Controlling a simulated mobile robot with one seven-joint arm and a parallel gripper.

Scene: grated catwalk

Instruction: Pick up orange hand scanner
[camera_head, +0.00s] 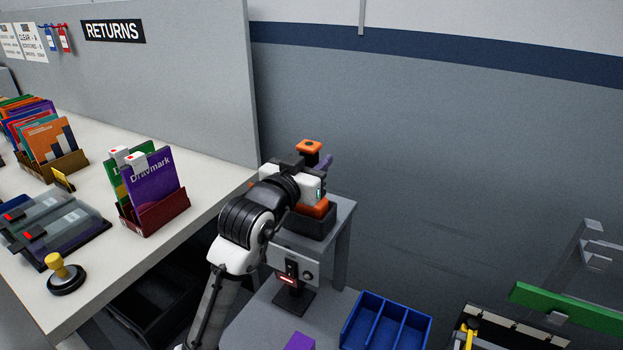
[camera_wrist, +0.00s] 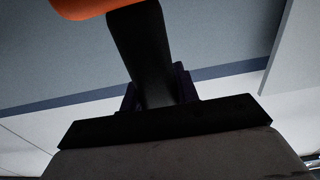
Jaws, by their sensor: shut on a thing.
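The orange hand scanner (camera_head: 314,147) shows its orange head above my gripper (camera_head: 310,164) in the head view. In the wrist view, a piece of its orange body (camera_wrist: 84,7) shows at the top edge, with a black handle-like part running down from it. My gripper (camera_wrist: 158,90) is shut on this dark part; its purple-dark fingers show on both sides of it. The lower part of the scanner is hidden by my wrist in the head view.
Below my gripper, another orange part (camera_head: 316,209) sits in a dark holder (camera_head: 308,224) on a grey stand (camera_head: 345,215). A blue divided tray (camera_head: 376,333) is at the front. The white counter (camera_head: 215,190) with card boxes is at left, against a grey partition (camera_head: 190,85).

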